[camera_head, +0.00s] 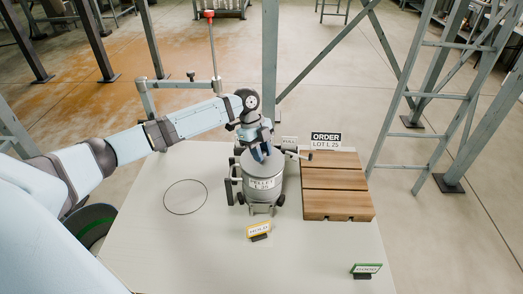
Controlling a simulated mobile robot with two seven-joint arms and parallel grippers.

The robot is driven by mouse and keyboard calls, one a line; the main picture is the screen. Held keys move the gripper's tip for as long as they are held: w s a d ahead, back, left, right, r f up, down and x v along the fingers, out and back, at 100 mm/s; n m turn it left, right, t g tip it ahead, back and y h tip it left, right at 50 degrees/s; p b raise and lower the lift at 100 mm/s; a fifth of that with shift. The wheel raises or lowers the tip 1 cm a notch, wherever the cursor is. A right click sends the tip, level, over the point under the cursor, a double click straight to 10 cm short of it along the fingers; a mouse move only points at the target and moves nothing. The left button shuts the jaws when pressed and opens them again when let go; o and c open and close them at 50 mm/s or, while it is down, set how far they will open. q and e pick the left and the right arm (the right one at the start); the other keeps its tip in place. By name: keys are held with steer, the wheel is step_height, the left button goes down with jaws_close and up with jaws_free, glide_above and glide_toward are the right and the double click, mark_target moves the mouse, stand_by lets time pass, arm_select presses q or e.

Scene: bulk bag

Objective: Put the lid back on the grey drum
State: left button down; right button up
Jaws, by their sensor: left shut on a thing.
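The grey drum (263,190) stands upright on the light table, with a white label on its front. The grey round lid (276,163) lies at the drum's top, and I cannot tell whether it is fully seated. My left gripper (262,154) comes in from the left over the drum and is shut on the lid at its middle. The gripper's fingers hide the part that they hold. My right gripper is not in view.
A thin dark ring outline (185,197) is on the table at left. A yellow sign (259,231) and a green sign (366,270) stand in front. Grey steel posts rise behind.

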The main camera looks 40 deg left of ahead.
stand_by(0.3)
arm_select(q)
steer(key=shift+c, duration=1.8)
jaws_free()
steer(key=shift+r+p, duration=2.65)
steer(key=shift+r, duration=0.1)
steer(key=shift+r+p, duration=0.65)
